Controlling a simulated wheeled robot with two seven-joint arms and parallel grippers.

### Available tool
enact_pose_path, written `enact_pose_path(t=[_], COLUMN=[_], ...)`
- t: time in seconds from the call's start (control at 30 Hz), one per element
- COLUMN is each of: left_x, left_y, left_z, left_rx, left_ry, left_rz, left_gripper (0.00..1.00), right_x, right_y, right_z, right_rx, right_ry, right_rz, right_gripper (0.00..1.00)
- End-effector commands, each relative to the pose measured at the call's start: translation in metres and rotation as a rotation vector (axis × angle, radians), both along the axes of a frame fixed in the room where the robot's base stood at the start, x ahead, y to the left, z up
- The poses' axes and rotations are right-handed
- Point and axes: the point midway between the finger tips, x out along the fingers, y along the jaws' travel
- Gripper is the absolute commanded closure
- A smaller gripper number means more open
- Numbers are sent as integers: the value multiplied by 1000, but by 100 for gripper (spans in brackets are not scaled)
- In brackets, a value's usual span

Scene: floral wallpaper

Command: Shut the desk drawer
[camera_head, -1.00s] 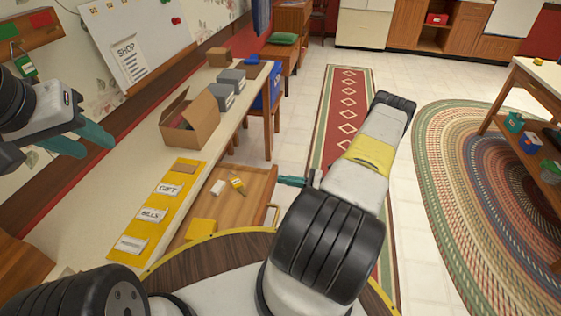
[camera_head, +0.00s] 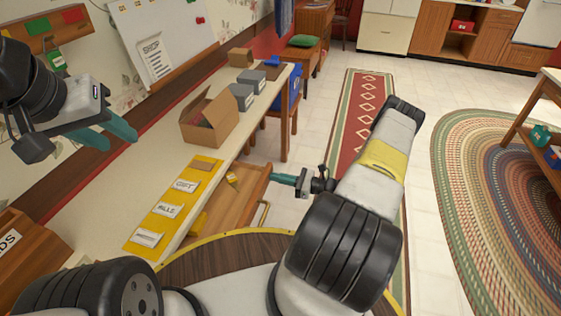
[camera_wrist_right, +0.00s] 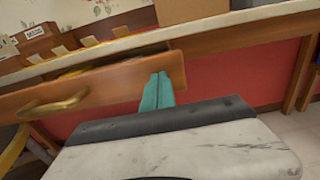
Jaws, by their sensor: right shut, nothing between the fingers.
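The wooden desk drawer (camera_head: 232,200) sticks out partly from under the desk top (camera_head: 228,153), with a yellow thing and another small item showing inside. Its front carries a brass handle (camera_wrist_right: 58,104), seen in the right wrist view. My right gripper (camera_head: 273,177) is shut and empty, its teal fingertips at the far end of the drawer front. In the right wrist view the fingers (camera_wrist_right: 158,88) overlap the right end of the drawer front (camera_wrist_right: 120,86) and appear to touch it. My left gripper (camera_head: 112,134) is raised above the desk's left side, fingers slightly apart, empty.
An open cardboard box (camera_head: 212,118) and grey boxes (camera_head: 242,94) stand on the desk. A yellow mat (camera_head: 151,222) with labelled cards lies near the desk edge. A chair (camera_head: 289,105) stands beyond the drawer.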

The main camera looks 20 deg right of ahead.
Motion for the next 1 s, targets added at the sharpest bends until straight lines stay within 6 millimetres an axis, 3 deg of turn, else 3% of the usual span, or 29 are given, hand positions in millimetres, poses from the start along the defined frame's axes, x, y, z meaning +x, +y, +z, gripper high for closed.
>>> enact_pose_path(t=[0.2, 0.5, 0.7, 1.0], left_x=[0, 0, 0, 0], left_y=[0, 0, 0, 0], left_z=[0, 0, 0, 0], left_rx=[0, 0, 0, 0], left_ry=[0, 0, 0, 0], left_rz=[0, 0, 0, 0], left_gripper=[64, 64, 64, 64], right_x=[34, 74, 90, 100], right_y=[53, 111, 135, 148], right_z=[0, 0, 0, 0], right_rx=[4, 2, 1, 0], right_ry=[0, -1, -1, 0], right_rz=[3, 2, 2, 0], right_gripper=[100, 100, 100, 100])
